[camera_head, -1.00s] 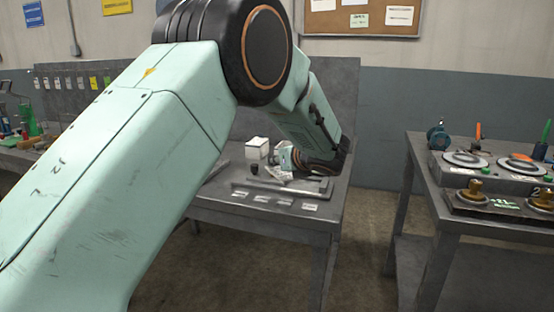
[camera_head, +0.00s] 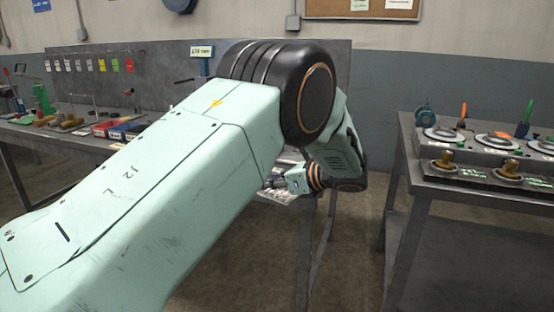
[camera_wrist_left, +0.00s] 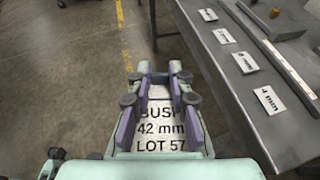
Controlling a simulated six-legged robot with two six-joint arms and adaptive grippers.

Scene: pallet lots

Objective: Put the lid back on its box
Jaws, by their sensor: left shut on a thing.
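My left gripper (camera_head: 285,184) shows small beside the middle table in the head view, partly hidden by my arm. In the left wrist view its purple fingers (camera_wrist_left: 160,84) are shut on a white lid-like piece (camera_wrist_left: 160,127) printed "BUSH 42 mm LOT 57". The piece fills the gap between the fingers, over the floor just left of the table edge. Whether it is only a lid or has more below it cannot be told. No box shows clearly now; my arm covers most of that table in the head view. My right gripper is not in view.
The grey metal table (camera_wrist_left: 213,63) carries several white cards (camera_wrist_left: 245,62) along its edge and a grey bar (camera_wrist_left: 280,15). Open floor (camera_wrist_left: 75,95) lies left of it. A right-hand bench (camera_head: 470,210) holds dials and brass parts.

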